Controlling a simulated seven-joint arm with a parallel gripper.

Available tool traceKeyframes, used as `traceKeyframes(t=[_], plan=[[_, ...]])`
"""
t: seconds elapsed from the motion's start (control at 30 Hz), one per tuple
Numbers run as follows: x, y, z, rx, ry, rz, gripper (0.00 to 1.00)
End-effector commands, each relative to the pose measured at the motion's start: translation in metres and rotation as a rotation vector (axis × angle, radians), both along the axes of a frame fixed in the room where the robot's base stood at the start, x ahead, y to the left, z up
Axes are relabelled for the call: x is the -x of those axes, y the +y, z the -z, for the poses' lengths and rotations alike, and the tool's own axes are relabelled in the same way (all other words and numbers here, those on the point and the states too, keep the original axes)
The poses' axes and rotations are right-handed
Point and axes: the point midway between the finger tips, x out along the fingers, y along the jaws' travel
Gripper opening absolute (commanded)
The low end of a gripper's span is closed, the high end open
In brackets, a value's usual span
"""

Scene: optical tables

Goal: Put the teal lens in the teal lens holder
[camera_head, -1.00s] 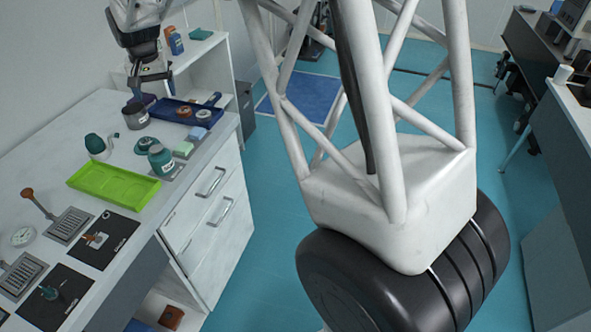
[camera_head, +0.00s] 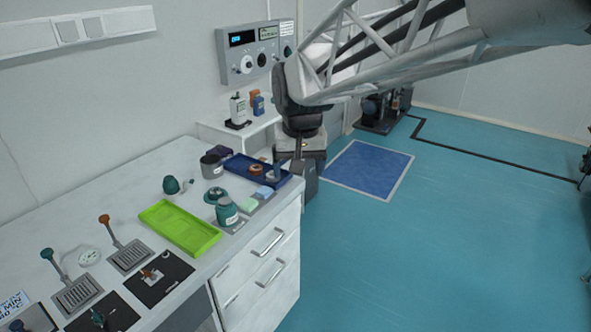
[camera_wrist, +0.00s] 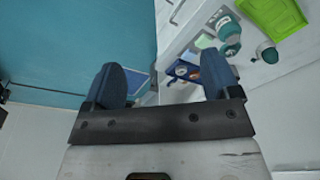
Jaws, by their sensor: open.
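My gripper (camera_head: 298,150) is open and empty, in the air beside the far right end of the counter. In the wrist view its two blue fingers (camera_wrist: 165,82) stand wide apart. A small teal-topped piece (camera_head: 98,318) stands on a black mat at the near left of the counter, partly cut off by the frame. A rod with a round teal head (camera_head: 47,254) rises from a grey slotted plate behind it. I cannot tell for sure which is the teal lens and which its holder. A round teal piece (camera_head: 214,195) lies mid-counter.
A blue tray (camera_head: 240,177) with small round pieces lies near the gripper. A green tray (camera_head: 168,222), a teal jar (camera_head: 227,211), a grey jar (camera_head: 211,166) and a teal bulb bottle (camera_head: 171,185) crowd the counter.

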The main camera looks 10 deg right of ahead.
Motion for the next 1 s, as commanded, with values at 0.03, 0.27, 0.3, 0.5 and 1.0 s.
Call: traceKeyframes(t=[0.03,0.27,0.3,0.5,1.0], plan=[[0.015,-0.006,-0.001,0.001,-0.007,-0.002,0.82],[0.075,-0.025,0.004,0.008,-0.028,-0.018,0.82],[0.085,-0.028,0.005,0.010,-0.032,-0.020,0.82],[0.136,-0.041,0.015,0.017,-0.053,-0.035,0.82],[0.214,-0.057,0.043,0.033,-0.081,-0.059,0.82]])
